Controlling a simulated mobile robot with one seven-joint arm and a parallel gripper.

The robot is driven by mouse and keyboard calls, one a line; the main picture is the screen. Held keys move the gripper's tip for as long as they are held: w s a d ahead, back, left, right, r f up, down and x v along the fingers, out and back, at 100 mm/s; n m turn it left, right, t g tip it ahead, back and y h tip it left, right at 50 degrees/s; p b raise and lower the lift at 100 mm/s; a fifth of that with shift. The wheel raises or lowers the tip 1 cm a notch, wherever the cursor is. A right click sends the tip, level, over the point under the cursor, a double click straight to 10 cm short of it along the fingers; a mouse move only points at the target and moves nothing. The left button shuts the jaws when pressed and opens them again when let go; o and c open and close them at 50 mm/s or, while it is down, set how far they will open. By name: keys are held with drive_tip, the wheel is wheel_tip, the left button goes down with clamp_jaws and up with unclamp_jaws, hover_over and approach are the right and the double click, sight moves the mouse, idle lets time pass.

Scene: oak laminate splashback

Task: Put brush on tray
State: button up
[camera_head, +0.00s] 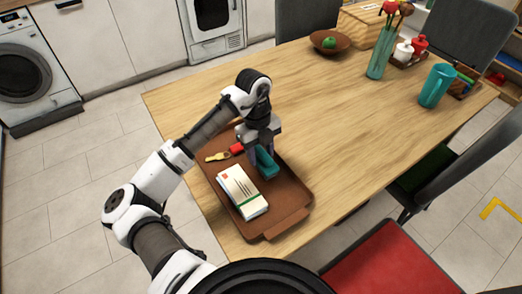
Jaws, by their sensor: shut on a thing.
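The brown tray (291,204) lies on the near left part of the wooden table. My gripper (263,168) points down over the far right part of the tray. It is shut on a teal object, which I take to be the brush (267,160). The gripper's fingers hide part of the brush, so its bristles cannot be made out. The brush is low over the tray or touching it; I cannot tell which.
A bundle of envelopes (241,192) lies in the tray, with a key (217,157) on a red tag behind it. A bowl (330,42), a teal vase (380,55) and a teal jug (437,86) stand farther back. The table's middle is clear.

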drive_tip(key=shift+f, duration=0.2)
drive_tip(key=o, duration=1.1)
drive_tip(key=shift+r, duration=0.15)
wheel_tip(320, 180, up, 12)
drive_tip(key=w+a+b, duration=0.1)
drive_tip(key=shift+w, duration=0.25)
